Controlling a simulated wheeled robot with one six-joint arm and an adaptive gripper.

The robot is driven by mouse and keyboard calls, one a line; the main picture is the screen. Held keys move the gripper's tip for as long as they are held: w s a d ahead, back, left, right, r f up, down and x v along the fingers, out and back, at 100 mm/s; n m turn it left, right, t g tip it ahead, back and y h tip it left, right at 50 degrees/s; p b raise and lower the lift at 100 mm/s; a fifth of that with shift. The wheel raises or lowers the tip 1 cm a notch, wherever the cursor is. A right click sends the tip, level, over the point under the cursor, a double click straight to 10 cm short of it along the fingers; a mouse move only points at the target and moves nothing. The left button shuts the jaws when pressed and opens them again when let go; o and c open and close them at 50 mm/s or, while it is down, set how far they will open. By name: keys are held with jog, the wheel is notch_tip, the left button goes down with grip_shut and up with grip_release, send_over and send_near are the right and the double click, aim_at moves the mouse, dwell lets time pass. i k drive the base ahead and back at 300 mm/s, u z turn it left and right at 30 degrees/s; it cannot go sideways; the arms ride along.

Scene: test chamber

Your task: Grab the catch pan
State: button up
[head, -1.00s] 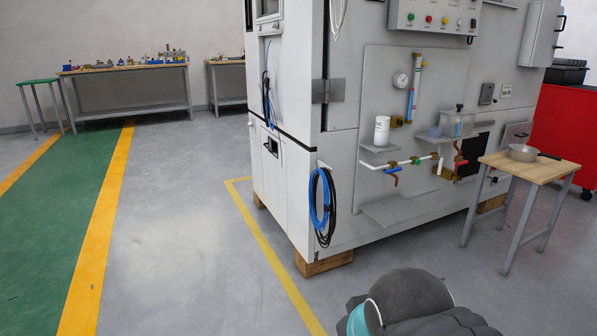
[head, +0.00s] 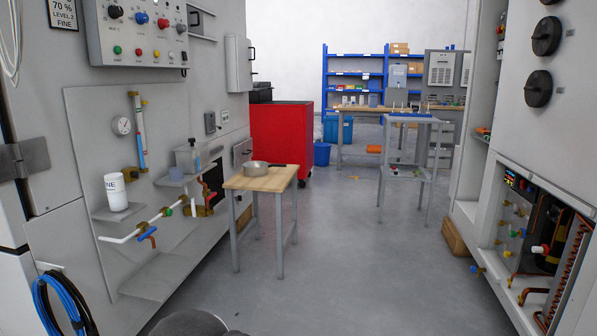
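A round metal pan with a dark handle, likely the catch pan (head: 255,168), sits on a small wooden-topped table (head: 262,181) with grey legs. The table stands beside the grey machine on the left, and the pan's handle points right. A dark rounded part of my own arm shows at the bottom edge. My gripper is not in view.
The grey machine (head: 85,190) with pipes, valves and a white bottle (head: 116,192) lines the left. Another machine (head: 540,130) with an open copper-tubed bay stands right. A red cabinet (head: 280,135) and a grey stand (head: 408,170) are farther back. The middle floor (head: 345,260) is clear.

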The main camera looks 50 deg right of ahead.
aim_at(266, 168)
jog(key=z, duration=1.85)
jog(key=i, duration=3.65)
jog(key=z, duration=0.1)
